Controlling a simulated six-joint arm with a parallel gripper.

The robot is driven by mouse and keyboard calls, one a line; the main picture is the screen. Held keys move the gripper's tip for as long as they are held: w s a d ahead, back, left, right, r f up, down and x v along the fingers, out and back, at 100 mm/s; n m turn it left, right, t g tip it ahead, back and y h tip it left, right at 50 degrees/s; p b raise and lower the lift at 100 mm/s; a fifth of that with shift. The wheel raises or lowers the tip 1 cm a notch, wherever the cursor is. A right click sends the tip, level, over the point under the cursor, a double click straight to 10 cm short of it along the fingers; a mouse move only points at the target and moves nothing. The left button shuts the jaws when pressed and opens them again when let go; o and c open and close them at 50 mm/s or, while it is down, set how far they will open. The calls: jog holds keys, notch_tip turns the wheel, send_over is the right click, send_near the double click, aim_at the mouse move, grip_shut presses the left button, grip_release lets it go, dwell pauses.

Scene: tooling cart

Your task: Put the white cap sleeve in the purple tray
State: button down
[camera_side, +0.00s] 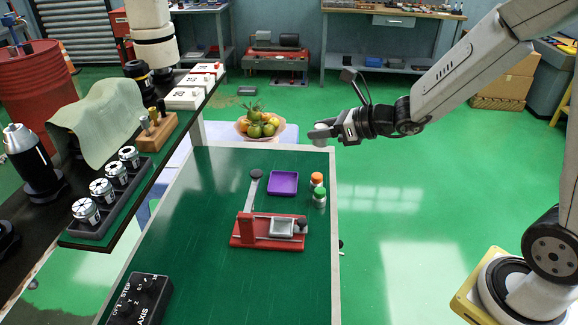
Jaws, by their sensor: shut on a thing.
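The purple tray (283,182) lies on the green cart top, a shallow square tray that looks empty. My gripper (322,133) is above the far right corner of the cart, beyond the tray and to its right. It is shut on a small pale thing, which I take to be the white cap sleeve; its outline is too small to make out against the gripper. I see no other white sleeve on the cart top.
Two small bottles, with an orange cap (317,179) and a green cap (320,193), stand right of the tray. A red fixture (268,243) with an upright lever is in front of it. A black control box (140,298) is at the near left. A fruit bowl (260,128) stands beyond the cart.

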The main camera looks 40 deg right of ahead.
jog(key=shift+w+d+r+m+t+h, duration=0.15)
jog(key=shift+w+d+r+m+h, duration=0.15)
jog(key=shift+d+m+h, duration=0.25)
jog(key=shift+w+d+r+m+t+h, duration=0.15)
jog(key=shift+w+d+r+m+h, duration=0.1)
jog(key=shift+d+m+h, duration=0.25)
jog(key=shift+r, duration=0.1)
jog(key=shift+n, duration=0.25)
jog(key=r, duration=0.5)
jog(key=shift+a, duration=0.4)
jog(key=s+a+n+g+y, duration=0.25)
jog(key=a+n+y, duration=0.2)
jog(key=a, duration=0.85)
jog(key=s+a+n+g+y, duration=0.1)
jog(key=a+n+g+y, duration=0.3)
jog(key=a, duration=0.8)
notch_tip(320, 180, down, 19)
jog(key=shift+h, duration=0.4)
jog(key=shift+w+m, duration=0.15)
jog(key=shift+m, duration=0.2)
